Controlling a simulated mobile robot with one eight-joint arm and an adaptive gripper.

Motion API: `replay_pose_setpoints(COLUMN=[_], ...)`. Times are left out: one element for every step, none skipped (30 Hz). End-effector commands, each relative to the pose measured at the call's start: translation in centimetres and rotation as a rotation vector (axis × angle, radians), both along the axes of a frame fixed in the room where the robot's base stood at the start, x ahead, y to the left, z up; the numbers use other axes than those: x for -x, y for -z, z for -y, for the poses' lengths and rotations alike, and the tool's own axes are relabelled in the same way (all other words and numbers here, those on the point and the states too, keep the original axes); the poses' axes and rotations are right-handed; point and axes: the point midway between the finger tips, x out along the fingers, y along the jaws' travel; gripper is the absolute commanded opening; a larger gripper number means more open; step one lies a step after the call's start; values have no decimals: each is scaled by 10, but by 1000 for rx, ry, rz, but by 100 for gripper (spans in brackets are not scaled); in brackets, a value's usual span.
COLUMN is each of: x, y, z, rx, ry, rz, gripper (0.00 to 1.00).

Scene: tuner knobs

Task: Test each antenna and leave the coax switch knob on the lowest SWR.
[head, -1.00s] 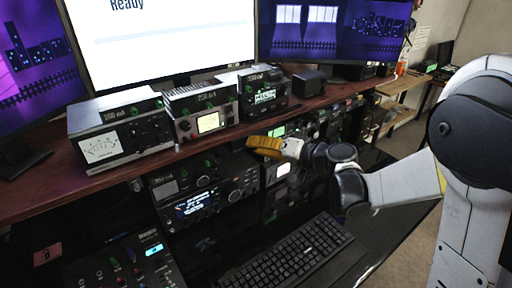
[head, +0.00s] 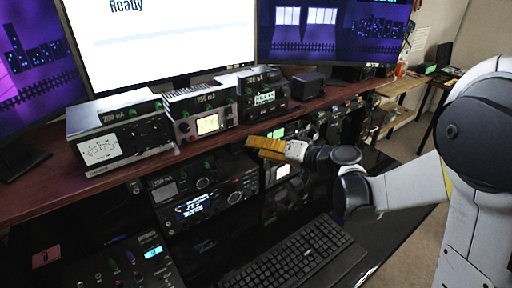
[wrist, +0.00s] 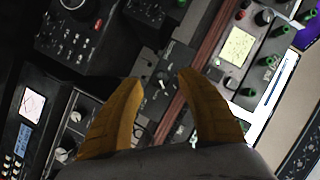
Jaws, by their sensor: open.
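My gripper (head: 262,148) has yellow fingers and is in front of the shelf edge, above the dark radios, in the head view. In the wrist view the two fingers (wrist: 158,77) are apart with nothing held. A small dark box with a pale-marked knob (wrist: 163,79) shows between and beyond the fingertips. It looks like the coax switch, but its labels are too small to read. I cannot tell whether the fingers touch it. On the shelf, a grey unit with a large white needle meter (head: 102,149) stands at the left; its reading is not legible.
Two more metered units (head: 208,124) and (head: 264,98) stand on the wooden shelf (head: 50,192). Below are a radio with a lit display (head: 192,205), a keyboard (head: 300,253) and a control panel (head: 125,262). A monitor (head: 160,45) reads "Ready".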

Motion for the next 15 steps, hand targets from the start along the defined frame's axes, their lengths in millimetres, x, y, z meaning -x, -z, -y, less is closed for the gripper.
replay_pose_setpoints(x=[5,8,13,17,21,27,31,35,40,43,46,50,53,55,58], y=[-2,-3,-5,-7,-8,-10,-12,-13,-15,-16,-17,-19,-19,-20,-21], z=[8,13,20,26,31,39,44,50,56,61,65,70,74,77,80], rx=[0,-1,-1,-1,-1,-1,-1,0,-1,-1,-1,0,-1,-1,0], ry=[4,5,5,6,6,6,6,6,6,6,6,5,5,5,4], rz=[0,0,0,0,0,0,0,0,0,0,0,-1,0,0,0], gripper=[45,45,45,45,45,45,45,45,45,45,45,45,45,45,45])
